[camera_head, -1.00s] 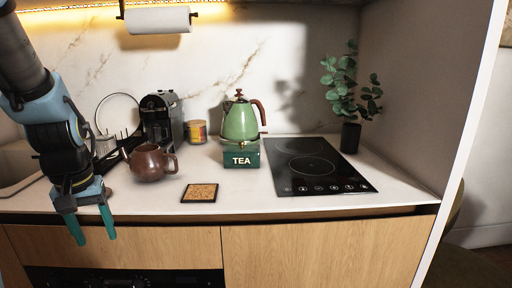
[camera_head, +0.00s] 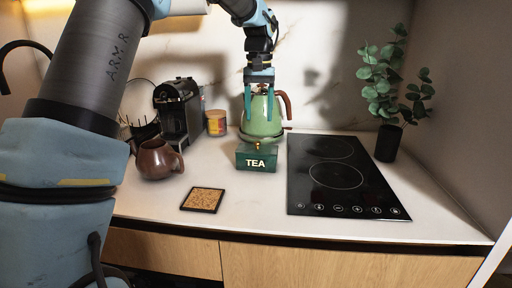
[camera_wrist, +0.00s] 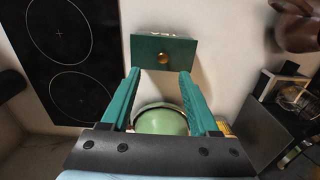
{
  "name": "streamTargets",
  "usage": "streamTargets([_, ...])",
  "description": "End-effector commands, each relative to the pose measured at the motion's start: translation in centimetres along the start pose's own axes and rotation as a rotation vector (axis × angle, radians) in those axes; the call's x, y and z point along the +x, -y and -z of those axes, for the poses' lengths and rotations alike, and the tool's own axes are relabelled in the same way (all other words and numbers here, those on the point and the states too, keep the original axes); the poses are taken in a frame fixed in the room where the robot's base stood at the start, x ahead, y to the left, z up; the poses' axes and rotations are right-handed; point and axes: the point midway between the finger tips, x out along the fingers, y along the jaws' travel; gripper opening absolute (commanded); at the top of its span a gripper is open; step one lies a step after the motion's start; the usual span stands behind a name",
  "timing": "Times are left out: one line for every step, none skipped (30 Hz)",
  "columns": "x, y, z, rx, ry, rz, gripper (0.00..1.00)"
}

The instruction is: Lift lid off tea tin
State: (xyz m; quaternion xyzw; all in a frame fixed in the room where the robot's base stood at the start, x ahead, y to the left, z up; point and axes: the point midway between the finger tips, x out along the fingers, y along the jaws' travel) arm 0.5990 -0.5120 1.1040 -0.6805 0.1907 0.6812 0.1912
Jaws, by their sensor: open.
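The green tea tin (camera_head: 257,164) stands upright on the counter, with "TEA" on its front. Its dark green lid (camera_wrist: 147,50) is on, with a small brass knob (camera_wrist: 163,58) in the middle; the knob also shows in the head view (camera_head: 258,146). My gripper (camera_head: 259,116) is above the tin and in front of the kettle, pointing down, with its teal fingers apart and empty. In the wrist view my gripper (camera_wrist: 159,74) has its fingertips just short of the tin, one toward each side of the knob, not touching it.
A green kettle (camera_head: 262,119) stands close behind the tin. A black cooktop (camera_head: 340,178) is to the right, with a potted plant (camera_head: 388,142) beyond. A brown teapot (camera_head: 157,160), a cork coaster (camera_head: 203,199), a yellow canister (camera_head: 216,123) and a coffee machine (camera_head: 180,110) are left.

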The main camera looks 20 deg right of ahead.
Motion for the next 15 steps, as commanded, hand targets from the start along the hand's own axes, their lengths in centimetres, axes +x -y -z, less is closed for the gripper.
streamTargets([0.8,0.1,-0.1,0.0,0.005,0.001,0.61])
streamTargets([1.3,0.1,-0.1,-0.001,0.004,0.0,0.61])
streamTargets([1.8,0.1,0.0,-0.001,0.004,0.0,0.61])
streamTargets([2.2,0.1,0.0,-0.001,0.003,0.0,0.61])
streamTargets([2.5,0.1,0.0,-0.001,0.003,0.0,0.61])
streamTargets([2.7,0.1,0.0,-0.001,0.002,0.0,0.61])
streamTargets([2.9,0.1,0.0,-0.001,0.0,0.0,0.61])
streamTargets([3.0,0.1,0.0,-0.001,0.0,-0.001,0.61])
streamTargets([3.3,0.1,0.0,-0.001,0.0,0.0,0.61])
streamTargets([3.5,0.2,0.0,-0.001,0.001,0.0,0.61])
streamTargets([3.7,0.2,0.0,-0.001,0.003,0.0,0.61])
streamTargets([4.2,0.3,0.1,-0.001,0.003,0.0,0.61])
streamTargets([4.6,0.4,0.1,-0.001,0.004,0.0,0.61])
streamTargets([5.0,0.4,0.2,-0.001,0.004,0.0,0.61])
streamTargets([5.7,0.5,0.2,0.0,0.005,0.0,0.61])
